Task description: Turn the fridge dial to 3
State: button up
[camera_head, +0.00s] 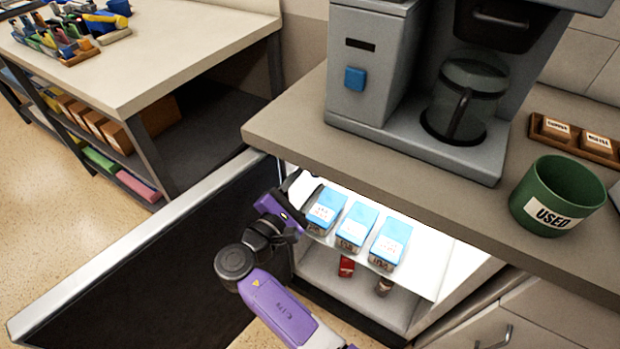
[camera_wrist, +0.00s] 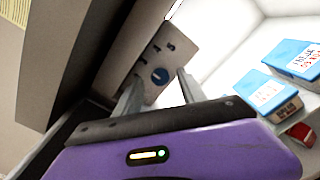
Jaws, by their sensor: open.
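The dial is hidden there.
The fridge door (camera_head: 150,250) stands open at left. Blue-topped boxes (camera_head: 357,223) sit on the fridge shelf right of my gripper. The counter (camera_head: 290,125) overhangs the fridge, bearing a coffee machine (camera_head: 365,75) and a green "USED" container (camera_head: 560,190).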

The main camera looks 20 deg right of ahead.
jog(key=v, duration=0.6)
jog(key=shift+a, duration=0.15)
jog(key=shift+s, duration=0.15)
